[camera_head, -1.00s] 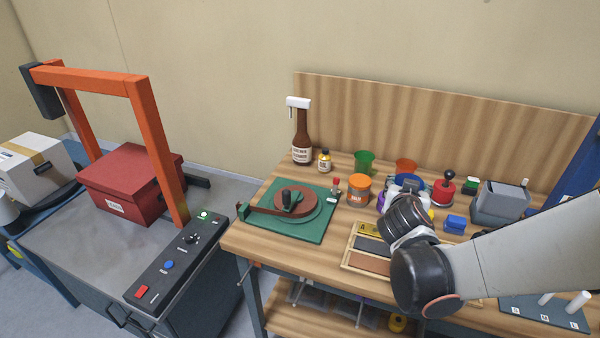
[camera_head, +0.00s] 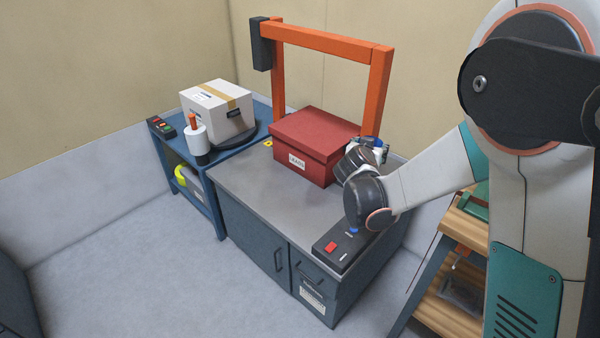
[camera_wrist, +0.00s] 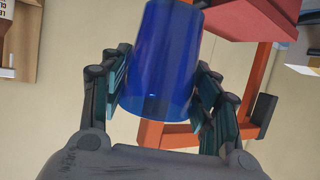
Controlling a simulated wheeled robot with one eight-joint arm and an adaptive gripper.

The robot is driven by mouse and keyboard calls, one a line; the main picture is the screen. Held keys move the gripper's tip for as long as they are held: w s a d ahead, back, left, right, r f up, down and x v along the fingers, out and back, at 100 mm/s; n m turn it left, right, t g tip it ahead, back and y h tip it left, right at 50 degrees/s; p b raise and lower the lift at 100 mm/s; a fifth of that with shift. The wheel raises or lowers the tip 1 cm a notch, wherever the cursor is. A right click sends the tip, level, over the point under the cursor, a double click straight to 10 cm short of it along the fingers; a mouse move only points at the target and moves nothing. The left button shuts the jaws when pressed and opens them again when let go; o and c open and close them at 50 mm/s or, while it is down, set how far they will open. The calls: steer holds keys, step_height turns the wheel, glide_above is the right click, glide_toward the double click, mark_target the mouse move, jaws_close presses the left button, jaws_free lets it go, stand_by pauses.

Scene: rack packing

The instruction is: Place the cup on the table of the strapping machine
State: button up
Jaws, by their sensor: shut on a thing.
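The translucent blue cup (camera_wrist: 160,60) sits between my fingers in the wrist view. My gripper (camera_wrist: 163,85) is shut on it, with a finger on each side. In the head view only a bit of blue shows at my gripper (camera_head: 372,147), beside the right side of the red box. The strapping machine is a blue cabinet with a grey table (camera_head: 245,190) and an orange arch (camera_head: 325,38). My gripper is above the right part of this table. The gap between cup and table is hard to tell.
A red lidded box (camera_head: 308,148) stands on the table under the arch. A black control panel (camera_head: 342,247) lies at the table's front right. The table's left front is bare. A side table with a white carton (camera_head: 217,112) stands left; a wooden bench (camera_head: 465,225) is right.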

steer(key=w+a+f+b, duration=0.1)
steer(key=w+a+f, duration=1.4)
steer(key=w+a, duration=0.4)
steer(key=f+b, duration=0.2)
steer(key=f, duration=0.4)
steer(key=s+f+b, duration=0.1)
steer(key=f+b, duration=0.1)
steer(key=f, duration=0.5)
steer(key=f+b, duration=0.3)
steer(key=f, duration=0.3)
steer(key=shift+s+a+f, duration=0.15)
steer(key=shift+a+f, duration=0.2)
steer(key=shift+f, duration=0.05)
steer(key=shift+f, duration=0.15)
steer(key=o, duration=1)
steer(key=shift+s+a+r, duration=0.1)
steer(key=shift+s+r, duration=0.1)
steer(key=shift+r, duration=0.05)
steer(key=p+v, duration=0.3)
steer(key=v, duration=0.8)
steer(key=shift+s+p, duration=0.35)
steer(key=shift+p, duration=0.05)
